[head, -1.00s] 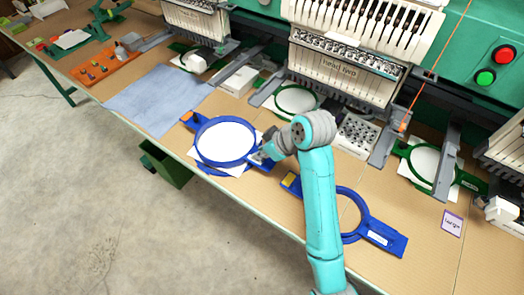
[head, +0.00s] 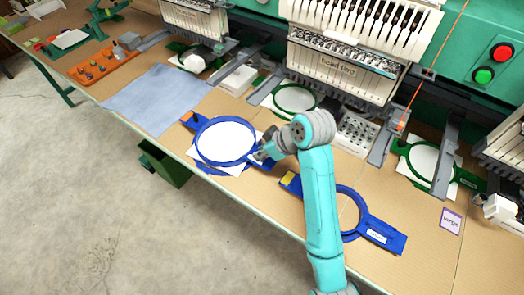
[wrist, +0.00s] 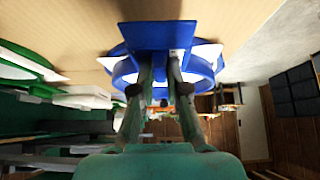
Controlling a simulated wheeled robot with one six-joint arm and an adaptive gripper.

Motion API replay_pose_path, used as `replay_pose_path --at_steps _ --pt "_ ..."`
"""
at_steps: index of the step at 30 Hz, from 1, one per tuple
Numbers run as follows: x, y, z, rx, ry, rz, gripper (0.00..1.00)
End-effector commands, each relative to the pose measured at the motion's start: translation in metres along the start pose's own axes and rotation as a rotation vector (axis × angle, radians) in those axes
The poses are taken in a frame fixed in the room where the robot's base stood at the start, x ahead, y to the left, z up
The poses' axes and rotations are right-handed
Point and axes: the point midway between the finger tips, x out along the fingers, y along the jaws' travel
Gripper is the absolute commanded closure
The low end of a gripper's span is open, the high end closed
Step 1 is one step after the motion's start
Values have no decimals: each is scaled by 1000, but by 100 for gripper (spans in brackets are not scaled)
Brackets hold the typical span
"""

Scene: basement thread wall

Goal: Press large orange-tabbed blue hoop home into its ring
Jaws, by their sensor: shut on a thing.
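The large blue hoop (head: 198,150) with an orange tab (head: 187,117) lies over a white sheet (head: 236,170) whose corners stick out around it. Blue of a lower ring (head: 211,171) shows under the sheet at the near side. Whether the hoop is seated or just above it, I cannot tell. My gripper (head: 262,156) is at the hoop's right side, shut on its handle end. In the wrist view, both fingers (wrist: 160,82) close beneath a blue plate (wrist: 158,35), with the blue rim (wrist: 207,78) and white corners behind.
A second blue hoop (head: 364,215) with a yellow tab lies to the right, partly behind my arm. A blue cloth (head: 155,99) lies at the left, beyond it an orange tray (head: 103,68). Embroidery machine heads (head: 340,70) line the back. The table's front edge is close.

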Motion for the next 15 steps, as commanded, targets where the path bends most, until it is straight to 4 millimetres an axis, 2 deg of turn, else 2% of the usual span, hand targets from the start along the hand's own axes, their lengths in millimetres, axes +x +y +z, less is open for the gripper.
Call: replay_pose_path --at_steps 15 --pt "3 0 1 0 3 1 100"
